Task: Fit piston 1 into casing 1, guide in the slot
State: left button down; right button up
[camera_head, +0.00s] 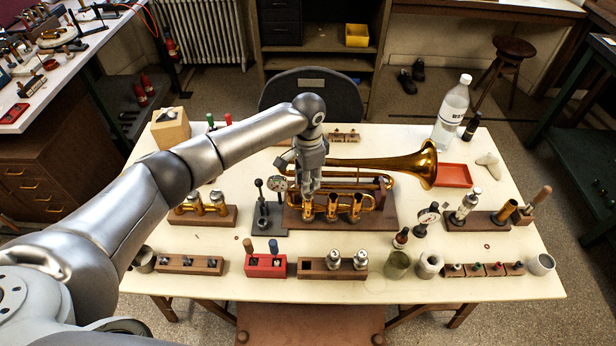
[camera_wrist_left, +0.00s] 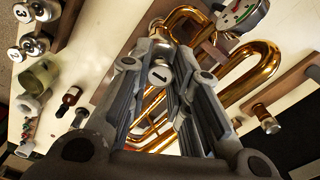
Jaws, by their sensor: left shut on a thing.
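The brass horn (camera_head: 405,172) lies on a wooden stand (camera_head: 383,219) mid-table, its bell to the right and its valve casings in a row at the front. My left gripper (camera_head: 309,190) points down over the leftmost casing (camera_head: 307,211). It is shut on piston 1 (camera_wrist_left: 160,74), whose cap marked 1 shows between the fingers in the left wrist view. The fingers hide the piston's body, its guide and the slot. I cannot tell how far it sits in the casing. Two more pistons (camera_head: 360,260) stand in a wooden rack (camera_head: 312,267). My right gripper is out of view.
A dial gauge stand (camera_head: 268,216) is close to the left of the horn stand. A red block (camera_head: 265,266), small bottle (camera_head: 401,238) and jars (camera_head: 398,264) line the front. A red tray (camera_head: 453,175) and tall bottle (camera_head: 452,112) stand right.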

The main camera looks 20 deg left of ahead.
pick_arm(q)
jog(key=shift+f, duration=0.45)
jog(key=c, duration=1.3)
grip_release()
jog(key=shift+o, duration=0.2)
jog(key=shift+r, duration=0.1)
notch_tip(320, 180, up, 12)
